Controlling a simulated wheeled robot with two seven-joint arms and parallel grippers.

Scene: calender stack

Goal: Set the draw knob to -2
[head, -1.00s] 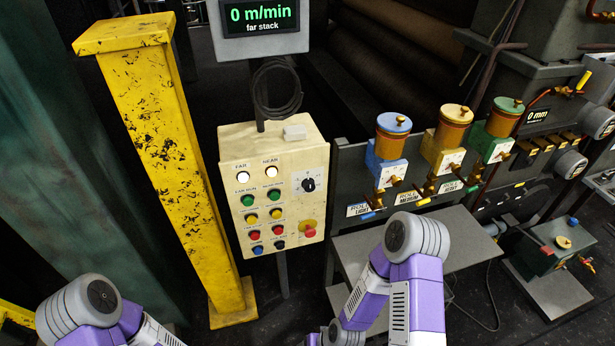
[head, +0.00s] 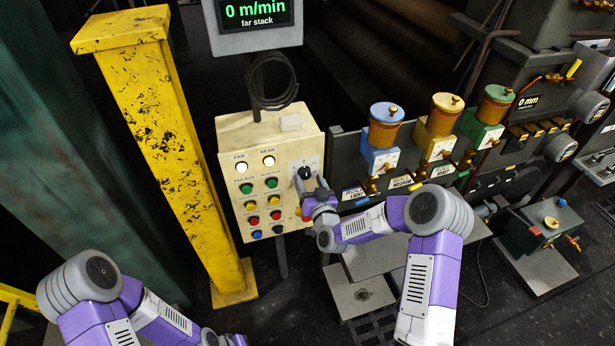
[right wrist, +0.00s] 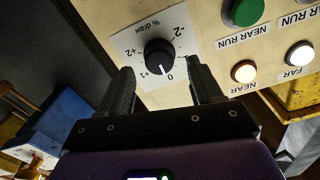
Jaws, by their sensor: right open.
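The draw knob (right wrist: 159,57) is a round black knob on a white "% draw" scale plate with marks from +2 to -2. Its white pointer line is at 0 in the right wrist view. In the head view the knob (head: 304,173) is at the right side of the cream control box (head: 232,139). My right gripper (right wrist: 160,70) is open. Its two dark fingers are on either side of the knob, just short of it in the picture; I see no clear contact. My left arm shows at the lower left, but its gripper is not in view.
Green buttons (right wrist: 243,12) and lit white lamps (right wrist: 243,71) are beside the scale plate. A yellow post (head: 165,150) stands left of the box. Blue, yellow and green valve units (head: 380,150) stand to its right. A display (head: 257,14) above reads 0 m/min.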

